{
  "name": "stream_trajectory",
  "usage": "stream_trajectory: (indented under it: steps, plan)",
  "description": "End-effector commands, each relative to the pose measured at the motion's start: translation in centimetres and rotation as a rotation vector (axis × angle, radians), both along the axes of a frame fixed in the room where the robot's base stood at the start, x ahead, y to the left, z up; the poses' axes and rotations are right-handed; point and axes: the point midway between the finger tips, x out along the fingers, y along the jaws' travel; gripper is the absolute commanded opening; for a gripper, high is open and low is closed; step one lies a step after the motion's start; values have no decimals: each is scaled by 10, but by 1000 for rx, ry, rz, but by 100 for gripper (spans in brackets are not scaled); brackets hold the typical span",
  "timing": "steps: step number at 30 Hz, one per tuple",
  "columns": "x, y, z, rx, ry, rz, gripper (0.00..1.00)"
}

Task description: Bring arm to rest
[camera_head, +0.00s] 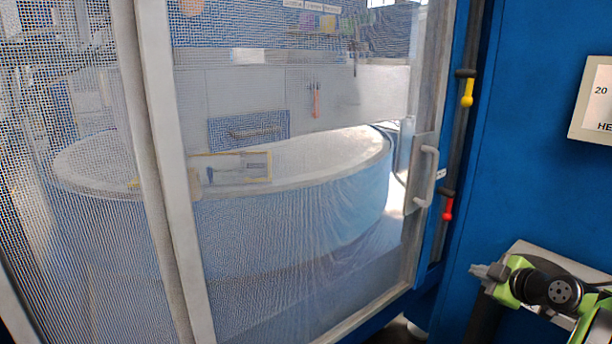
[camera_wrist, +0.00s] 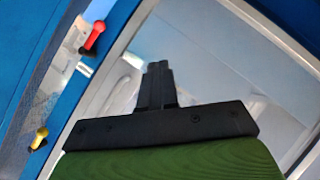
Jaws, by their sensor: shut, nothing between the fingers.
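My gripper (camera_head: 478,271) is at the lower right of the head view, on my green and black arm. In the wrist view my gripper (camera_wrist: 157,72) points up with its dark fingers together, shut and empty. It is apart from the mesh door and its handle (camera_head: 428,177), which stands up and to the left of it in the head view. Part of my arm is cut off by the right edge of the head view.
A mesh door with a pale frame (camera_head: 178,200) closes off a large round table (camera_head: 300,225). A yellow lever (camera_head: 467,92) and a red lever (camera_head: 447,209) sit on the blue post. A display panel (camera_head: 598,98) is at the right on the blue wall (camera_head: 535,170).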

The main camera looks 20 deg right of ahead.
Motion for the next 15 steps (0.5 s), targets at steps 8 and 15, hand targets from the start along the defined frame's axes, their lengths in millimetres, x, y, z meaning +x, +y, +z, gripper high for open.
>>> stream_trajectory:
  steps: [8,15]
  plan:
    - [30,81,25,106,114,3,0]
    - [27,213,49,254,281,-52,0]
